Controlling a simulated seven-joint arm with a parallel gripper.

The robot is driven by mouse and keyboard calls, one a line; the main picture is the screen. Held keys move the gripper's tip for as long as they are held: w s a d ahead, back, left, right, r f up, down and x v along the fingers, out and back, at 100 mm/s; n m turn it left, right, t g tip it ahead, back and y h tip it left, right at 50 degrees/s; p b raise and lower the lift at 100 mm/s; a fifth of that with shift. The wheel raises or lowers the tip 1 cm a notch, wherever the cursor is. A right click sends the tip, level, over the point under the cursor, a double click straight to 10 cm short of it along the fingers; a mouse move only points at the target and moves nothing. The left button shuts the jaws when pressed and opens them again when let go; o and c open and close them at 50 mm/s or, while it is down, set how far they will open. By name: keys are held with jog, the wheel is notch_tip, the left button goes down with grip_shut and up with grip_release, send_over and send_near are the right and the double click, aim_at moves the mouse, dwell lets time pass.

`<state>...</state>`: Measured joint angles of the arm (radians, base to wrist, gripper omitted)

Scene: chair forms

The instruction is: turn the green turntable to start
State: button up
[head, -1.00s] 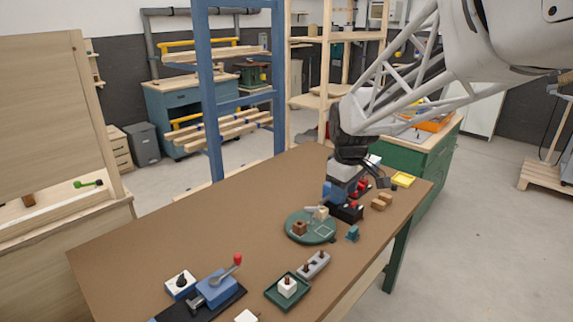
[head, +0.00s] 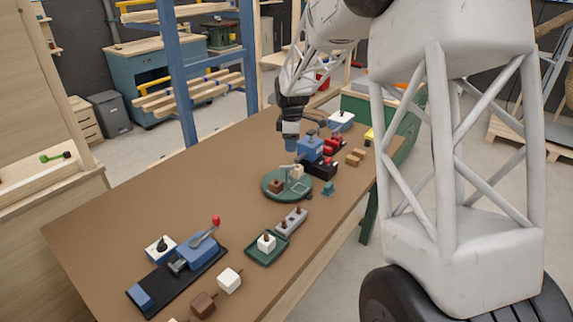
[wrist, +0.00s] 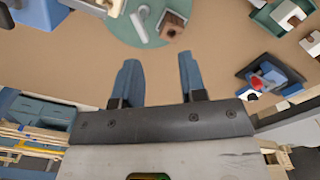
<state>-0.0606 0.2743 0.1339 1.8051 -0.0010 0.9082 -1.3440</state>
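The green turntable (head: 284,197) lies on the brown table, with a brown block (head: 275,185), a pale block (head: 297,171) and a grey handle-like piece on top. My gripper (head: 291,145) is above the table at the turntable's far side, fingers pointing down. In the wrist view my gripper (wrist: 159,75) has two blue fingers apart with nothing between them. There the turntable (wrist: 124,32) is cut off by the top edge, beyond the fingertips, with the grey piece (wrist: 140,19) and brown block (wrist: 172,27) on it. I see no start mark clearly.
A blue and black fixture with red parts (head: 318,158) stands right of the turntable. A small teal piece (head: 328,188), a grey holder (head: 291,221) and a green tray (head: 264,257) lie nearby. A blue lever device (head: 200,250) is front left. The table's left middle is clear.

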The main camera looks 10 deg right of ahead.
jog(key=n, duration=0.2)
send_over(287, 166)
notch_tip(287, 166, down, 4)
jog(key=shift+r, duration=0.1)
jog(key=shift+f, duration=3.95)
grip_shut()
